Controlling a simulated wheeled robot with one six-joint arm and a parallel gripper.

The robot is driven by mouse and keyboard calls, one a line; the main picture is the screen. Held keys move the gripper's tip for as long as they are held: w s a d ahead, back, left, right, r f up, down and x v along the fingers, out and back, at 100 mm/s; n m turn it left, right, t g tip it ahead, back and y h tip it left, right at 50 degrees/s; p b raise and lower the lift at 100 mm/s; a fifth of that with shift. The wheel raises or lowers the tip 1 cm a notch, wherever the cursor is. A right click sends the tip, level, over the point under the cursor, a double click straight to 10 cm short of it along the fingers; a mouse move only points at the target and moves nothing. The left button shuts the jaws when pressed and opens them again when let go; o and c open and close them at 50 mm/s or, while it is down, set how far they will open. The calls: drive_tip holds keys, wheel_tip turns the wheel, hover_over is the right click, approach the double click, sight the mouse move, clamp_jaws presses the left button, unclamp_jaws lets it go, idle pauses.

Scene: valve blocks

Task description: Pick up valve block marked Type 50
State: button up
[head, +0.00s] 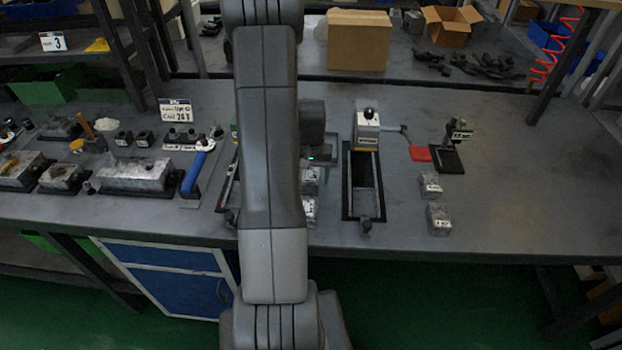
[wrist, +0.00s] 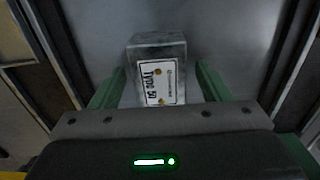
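The valve block marked Type 50 (wrist: 157,70) is a grey metal block with a white label, seen in the wrist view between the two green fingers of my gripper (wrist: 160,76). The fingers stand on either side of it with visible gaps, so my gripper is open. In the head view my gripper (head: 318,158) is partly hidden behind my arm. Two grey blocks, a farther block (head: 310,181) and a nearer block (head: 309,210), show beside my arm there. Their labels are too small to read, so I cannot tell which is Type 50.
A black-framed fixture (head: 348,190) stands right of the blocks. Two more grey blocks, a farther one (head: 431,184) and a nearer one (head: 438,218), lie farther right. The bench's right end is clear.

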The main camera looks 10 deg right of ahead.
drive_tip(key=c, duration=1.3)
